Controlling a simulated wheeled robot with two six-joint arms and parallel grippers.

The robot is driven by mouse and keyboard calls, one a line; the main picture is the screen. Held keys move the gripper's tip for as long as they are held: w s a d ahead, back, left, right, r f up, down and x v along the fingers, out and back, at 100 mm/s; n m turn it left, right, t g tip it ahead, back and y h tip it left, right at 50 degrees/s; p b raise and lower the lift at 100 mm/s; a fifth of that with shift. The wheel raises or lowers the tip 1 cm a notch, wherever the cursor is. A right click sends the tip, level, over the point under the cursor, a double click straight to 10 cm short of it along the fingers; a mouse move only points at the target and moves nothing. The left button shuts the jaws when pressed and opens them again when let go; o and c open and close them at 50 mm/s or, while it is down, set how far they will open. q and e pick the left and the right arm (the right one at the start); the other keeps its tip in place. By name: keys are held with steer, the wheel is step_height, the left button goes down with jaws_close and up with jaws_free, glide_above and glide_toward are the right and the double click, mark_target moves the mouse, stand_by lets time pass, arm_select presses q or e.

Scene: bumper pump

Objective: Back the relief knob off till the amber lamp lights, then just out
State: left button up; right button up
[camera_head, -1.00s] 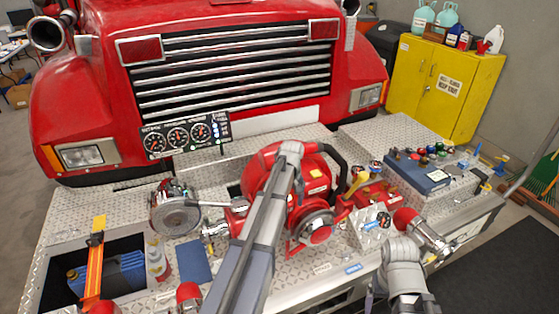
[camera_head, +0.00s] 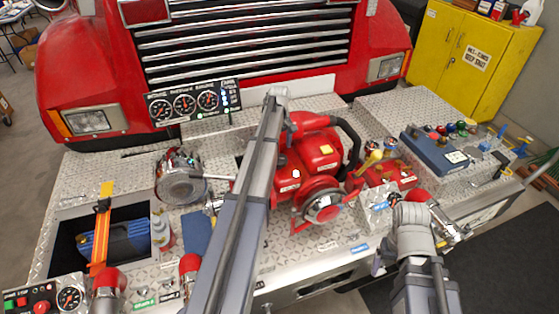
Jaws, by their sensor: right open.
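A silver valve block (camera_head: 372,218) stands at the right of the red pump (camera_head: 318,180). A small blue part shows at its top, but I cannot tell whether this is the relief knob. My right gripper (camera_head: 388,205) is open beside the block. My wrist hides much of its fingers, and I cannot tell if they touch anything. The gauge panel (camera_head: 193,103) below the grille has several dials and a column of small lights at its right, some bluish or white. I cannot make out a lit amber lamp.
A blue case (camera_head: 433,152) and several coloured caps lie on the right of the diamond-plate bumper. A bottle (camera_head: 162,232) and a recessed bin with a blue box stand left. A control panel (camera_head: 42,299) with buttons and a gauge shows at bottom left.

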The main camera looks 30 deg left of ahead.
mark_target(279, 163)
arm_select(q)
step_height(279, 163, down, 5)
steer(key=b, duration=0.4)
steer(key=shift+f, duration=0.15)
steer(key=shift+s, duration=0.1)
steer(key=c, duration=1.2)
steer(key=shift+o, duration=0.2)
steer(key=shift+m, duration=0.9)
steer(key=o, duration=1.2)
steer(key=shift+c, duration=0.2)
